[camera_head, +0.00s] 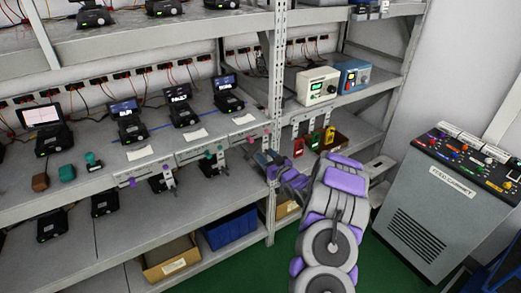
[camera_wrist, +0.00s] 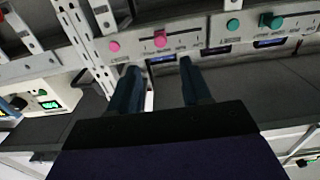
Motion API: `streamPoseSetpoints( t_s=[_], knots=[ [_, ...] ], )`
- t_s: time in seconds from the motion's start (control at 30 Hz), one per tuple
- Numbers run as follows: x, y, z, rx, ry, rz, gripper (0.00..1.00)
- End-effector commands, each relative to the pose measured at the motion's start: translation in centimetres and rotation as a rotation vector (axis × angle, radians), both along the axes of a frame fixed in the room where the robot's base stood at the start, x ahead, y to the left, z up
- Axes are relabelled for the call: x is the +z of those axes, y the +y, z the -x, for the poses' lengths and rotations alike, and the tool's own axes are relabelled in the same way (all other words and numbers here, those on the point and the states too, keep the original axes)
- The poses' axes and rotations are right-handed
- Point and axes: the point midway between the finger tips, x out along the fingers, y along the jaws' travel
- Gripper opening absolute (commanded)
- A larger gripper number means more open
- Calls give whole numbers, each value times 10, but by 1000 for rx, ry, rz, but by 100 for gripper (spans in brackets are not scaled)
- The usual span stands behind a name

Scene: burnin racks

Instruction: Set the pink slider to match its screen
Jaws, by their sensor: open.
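A pink slider (camera_wrist: 160,40) sits on a light grey panel (camera_wrist: 195,36) in the wrist view, with a round pink knob (camera_wrist: 113,46) to its left. In the head view small pink controls (camera_head: 265,131) show on the shelf-edge panel near the rack post. My gripper (camera_wrist: 160,66) is open and empty. Its two dark fingers point toward the panel, with the pink slider just beyond the gap between them and apart from them. A small dark screen lies below the slider, partly between the fingertips; its reading is too small to tell. My gripper also shows in the head view (camera_head: 264,160).
Teal controls (camera_wrist: 272,20) sit right of the pink ones. The metal rack post (camera_head: 275,110) stands close by. A white instrument (camera_head: 317,86) and a blue one (camera_head: 353,77) are on the right shelf. A grey console (camera_head: 435,235) stands at right. Green floor shows below.

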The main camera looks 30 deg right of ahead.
Motion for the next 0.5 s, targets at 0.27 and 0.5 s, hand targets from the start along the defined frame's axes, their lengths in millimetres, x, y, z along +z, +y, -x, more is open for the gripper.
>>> streamPoseSetpoints(
  t_s=[0.27,0.5],
  knots=[
    [-1,-4,53,-5,1,-2,48],
    [-2,-2,72,-1,4,-1,48]
  ],
)
